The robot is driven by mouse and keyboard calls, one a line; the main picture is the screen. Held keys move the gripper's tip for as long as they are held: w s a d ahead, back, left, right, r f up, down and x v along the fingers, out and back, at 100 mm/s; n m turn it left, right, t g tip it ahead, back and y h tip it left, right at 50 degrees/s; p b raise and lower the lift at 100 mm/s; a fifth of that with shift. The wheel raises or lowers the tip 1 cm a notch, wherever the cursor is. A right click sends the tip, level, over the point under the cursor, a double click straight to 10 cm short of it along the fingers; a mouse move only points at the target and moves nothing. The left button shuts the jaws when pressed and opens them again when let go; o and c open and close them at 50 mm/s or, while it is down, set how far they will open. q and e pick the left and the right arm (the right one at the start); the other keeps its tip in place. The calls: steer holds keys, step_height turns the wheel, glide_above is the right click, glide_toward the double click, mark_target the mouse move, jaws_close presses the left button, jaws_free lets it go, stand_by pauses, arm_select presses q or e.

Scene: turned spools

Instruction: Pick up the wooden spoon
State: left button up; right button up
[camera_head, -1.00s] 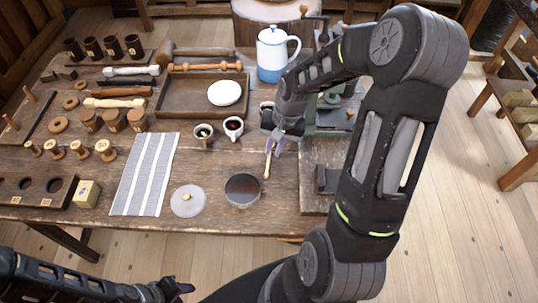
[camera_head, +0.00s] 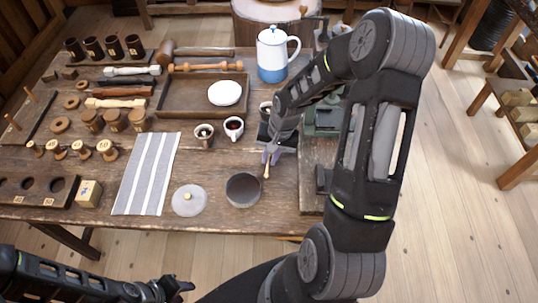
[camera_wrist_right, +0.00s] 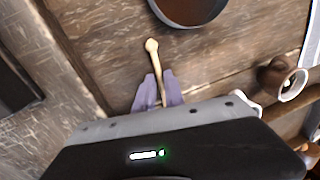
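The wooden spoon (camera_head: 267,171) is a slim pale stick lying on the table, to the right of the dark round pan. In the right wrist view the spoon (camera_wrist_right: 153,55) has a rounded end pointing away, and its handle runs back between the fingers. My right gripper (camera_wrist_right: 159,75) has its two lilac fingers on either side of the handle, seemingly with a narrow gap. In the head view my right gripper (camera_head: 271,156) is low over the spoon's far part, which it hides. My left gripper (camera_head: 180,287) is off the table's front edge, its fingers unclear.
The dark pan (camera_head: 243,189) is close left of the spoon. A raised board (camera_head: 311,188) borders the right side.

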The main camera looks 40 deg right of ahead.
steer(key=shift+c, duration=0.3)
jaws_close()
steer(key=shift+r, duration=0.1)
step_height(320, 180, up, 10)
steer(key=b, duration=0.1)
stand_by(0.4)
stand_by(0.5)
